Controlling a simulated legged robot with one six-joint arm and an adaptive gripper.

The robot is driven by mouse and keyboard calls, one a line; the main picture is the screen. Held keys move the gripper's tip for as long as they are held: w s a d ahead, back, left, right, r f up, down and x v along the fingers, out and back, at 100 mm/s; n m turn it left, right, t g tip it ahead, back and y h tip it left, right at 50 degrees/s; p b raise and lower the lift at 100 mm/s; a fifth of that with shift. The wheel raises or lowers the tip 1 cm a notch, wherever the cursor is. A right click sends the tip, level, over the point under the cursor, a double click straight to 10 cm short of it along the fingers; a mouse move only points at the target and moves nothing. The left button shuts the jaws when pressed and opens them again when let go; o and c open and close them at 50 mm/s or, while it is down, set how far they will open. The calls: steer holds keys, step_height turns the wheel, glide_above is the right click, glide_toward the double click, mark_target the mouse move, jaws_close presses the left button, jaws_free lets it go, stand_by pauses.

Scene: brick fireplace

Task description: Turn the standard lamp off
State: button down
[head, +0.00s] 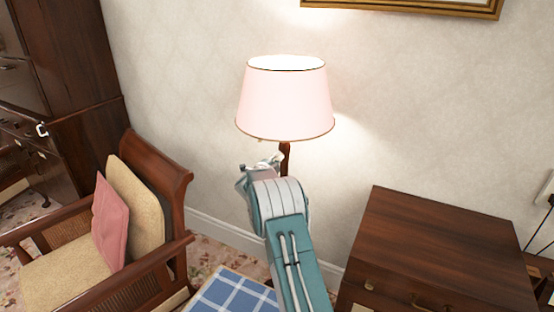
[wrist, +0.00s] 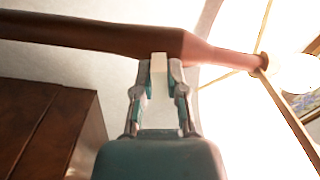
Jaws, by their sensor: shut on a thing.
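The standard lamp has a pink shade (head: 285,105) with a dark trim, and it glows, lighting the wall. Its dark wooden pole (head: 285,150) shows just below the shade. In the wrist view the pole (wrist: 100,35) runs across the top, with the bright shade (wrist: 255,120) at the right. My gripper (wrist: 159,80) is right beside the pole, its two fingers on either side of a small pale block (wrist: 158,64) at the pole, shut on it. In the head view my gripper (head: 262,165) is just under the shade, partly hidden by my arm.
A wooden armchair (head: 165,165) with cushions stands at the left. A dark wooden chest (head: 440,240) stands at the right, close to my arm. A blue checked cloth (head: 230,295) lies below. The patterned wall (head: 185,95) is behind the lamp.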

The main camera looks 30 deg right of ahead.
steer(key=n, duration=0.7)
steer(key=shift+f+n, duration=0.3)
steer(key=n, duration=0.3)
steer(key=shift+n, duration=2.4)
steer(key=c, duration=0.7)
jaws_free()
steer(key=shift+w, duration=0.1)
steer(key=shift+r, duration=0.1)
